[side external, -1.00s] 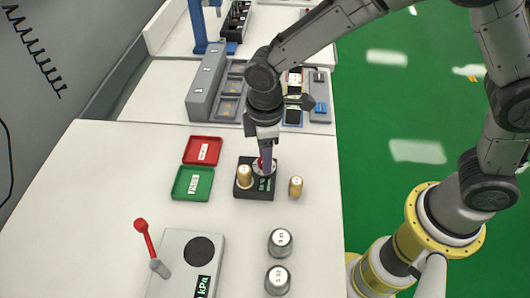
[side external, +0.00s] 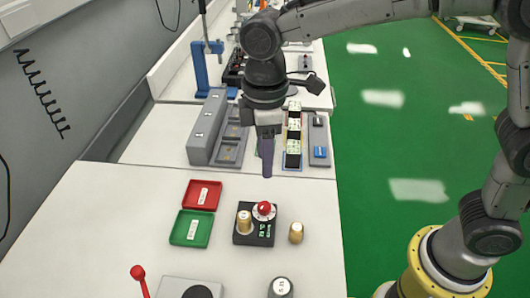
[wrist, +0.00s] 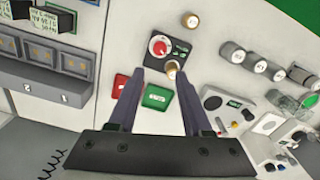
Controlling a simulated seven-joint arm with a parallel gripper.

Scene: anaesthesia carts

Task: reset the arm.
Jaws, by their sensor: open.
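My gripper (side external: 267,165) hangs above the white worktop, with its fingers pointing down. In the wrist view my gripper (wrist: 158,85) has its two dark fingers spread apart with nothing held between them. Below it is a black box (side external: 254,232) with a red knob (side external: 264,209) and a brass cylinder (side external: 244,222) standing on it. The box (wrist: 178,37) also shows in the wrist view, past the fingertips. A second brass cylinder (side external: 296,232) stands on the worktop to the right of the box. The fingertips are clear of the box and knob.
A red tray (side external: 202,194) and a green tray (side external: 190,229) lie left of the box. A grey rack (side external: 206,126) and upright coloured boxes (side external: 293,150) stand behind. A grey device with a red-tipped lever (side external: 138,272) and a metal weight (side external: 281,287) are in front.

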